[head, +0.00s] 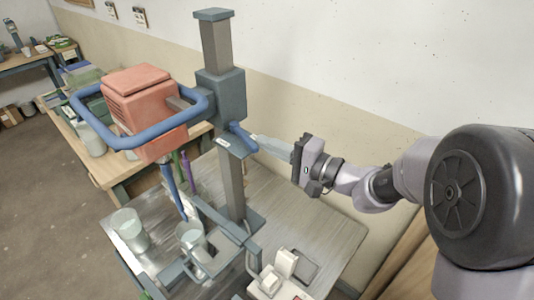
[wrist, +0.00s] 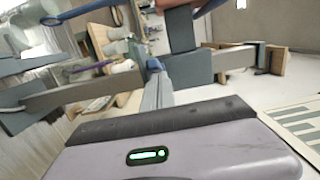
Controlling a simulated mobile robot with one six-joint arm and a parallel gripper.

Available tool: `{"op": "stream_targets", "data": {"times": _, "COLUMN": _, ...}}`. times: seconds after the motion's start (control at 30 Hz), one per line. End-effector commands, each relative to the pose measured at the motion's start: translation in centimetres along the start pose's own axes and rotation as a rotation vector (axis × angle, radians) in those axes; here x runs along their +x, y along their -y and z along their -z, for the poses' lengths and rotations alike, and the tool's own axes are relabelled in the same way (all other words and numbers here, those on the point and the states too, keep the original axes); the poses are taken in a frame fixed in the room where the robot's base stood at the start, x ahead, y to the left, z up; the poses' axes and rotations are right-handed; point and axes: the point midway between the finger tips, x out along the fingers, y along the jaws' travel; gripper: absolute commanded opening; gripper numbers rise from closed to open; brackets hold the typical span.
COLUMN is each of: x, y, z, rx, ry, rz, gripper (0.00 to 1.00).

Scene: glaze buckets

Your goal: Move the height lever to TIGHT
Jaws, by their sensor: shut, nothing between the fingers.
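The height lever (head: 241,138) is a short blue handle on the grey collar (head: 220,97) of the upright column. It slants down to the right from the collar's lower edge. My gripper (head: 256,140) comes from the right, with its pale fingers together and empty. The fingertips are right at the lever's lower end; I cannot tell whether they touch it. In the wrist view the closed fingers (wrist: 155,88) point at the blue lever (wrist: 154,65), beside the grey column (wrist: 188,70). A small white label (head: 223,142) sits below the collar; its lettering is unreadable.
The red motor head (head: 145,95) with its blue ring handle (head: 130,139) hangs left of the column. The wall is behind.

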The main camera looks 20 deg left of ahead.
Motion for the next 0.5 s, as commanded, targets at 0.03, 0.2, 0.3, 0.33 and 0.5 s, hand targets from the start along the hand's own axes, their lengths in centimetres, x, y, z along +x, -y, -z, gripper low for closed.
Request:
{"op": "stream_targets", "data": {"times": 0.03, "x": 0.1, "y": -0.7, "z": -0.3, "rx": -0.003, "ry": 0.001, "rz": 0.001, "gripper": 0.0}}
{"op": "stream_targets", "data": {"times": 0.2, "x": 0.5, "y": -0.7, "z": -1.8, "rx": -0.003, "ry": 0.003, "rz": 0.0, "gripper": 0.0}}
{"op": "stream_targets", "data": {"times": 0.3, "x": 0.8, "y": -0.6, "z": -2.6, "rx": -0.001, "ry": 0.002, "rz": 0.001, "gripper": 0.0}}
{"op": "stream_targets", "data": {"times": 0.33, "x": 0.8, "y": -0.6, "z": -2.9, "rx": -0.002, "ry": 0.002, "rz": 0.0, "gripper": 0.0}}
{"op": "stream_targets", "data": {"times": 0.5, "x": 1.4, "y": -0.4, "z": -4.0, "rx": -0.002, "ry": 0.002, "rz": 0.001, "gripper": 0.0}}
